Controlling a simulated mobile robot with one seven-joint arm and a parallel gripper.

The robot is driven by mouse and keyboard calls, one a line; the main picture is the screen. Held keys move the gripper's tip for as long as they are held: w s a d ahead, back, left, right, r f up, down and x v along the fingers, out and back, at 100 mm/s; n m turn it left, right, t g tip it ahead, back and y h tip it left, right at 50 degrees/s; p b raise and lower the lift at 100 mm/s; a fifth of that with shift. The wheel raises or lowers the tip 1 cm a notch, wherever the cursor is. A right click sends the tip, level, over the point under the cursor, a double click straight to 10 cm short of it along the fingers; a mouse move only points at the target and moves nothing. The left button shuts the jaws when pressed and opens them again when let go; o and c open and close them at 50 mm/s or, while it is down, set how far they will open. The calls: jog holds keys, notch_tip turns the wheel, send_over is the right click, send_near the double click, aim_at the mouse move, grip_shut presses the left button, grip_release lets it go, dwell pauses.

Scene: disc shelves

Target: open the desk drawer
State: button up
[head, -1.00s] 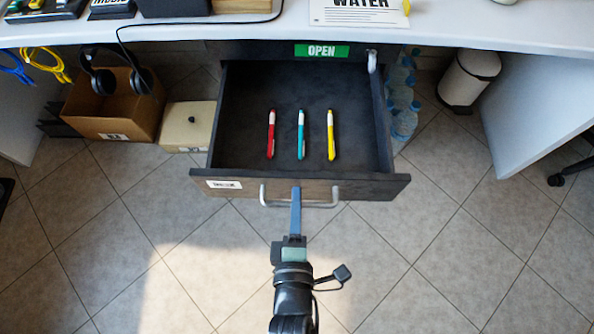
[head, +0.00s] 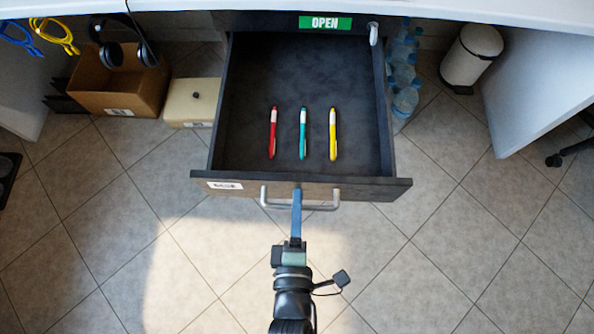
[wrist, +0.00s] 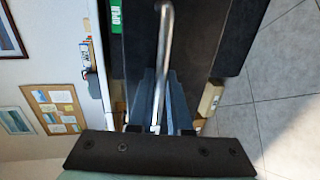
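The dark desk drawer (head: 365,150) is pulled far out from under the desk. Three pens, red (head: 272,135), teal (head: 303,135) and yellow (head: 333,135), lie in it. My gripper (head: 297,197) is at the middle of the grey bar handle (head: 328,206) on the drawer front. In the wrist view the handle (wrist: 165,40) passes between the blue fingers of my gripper (wrist: 160,78), which are close in on it. The exact finger contact is partly hidden.
The white desk top (head: 450,10) spans the back. Under it stand a cardboard box (head: 115,90) with headphones, a beige box (head: 192,102), water bottles (head: 404,100) and a white bin (head: 470,58). The tiled floor (head: 440,250) in front is clear.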

jog(key=shift+o, duration=0.4)
jog(key=p+v, duration=0.2)
jog(key=v, duration=1.1)
jog(key=shift+p, duration=0.3)
jog(key=shift+w, duration=0.1)
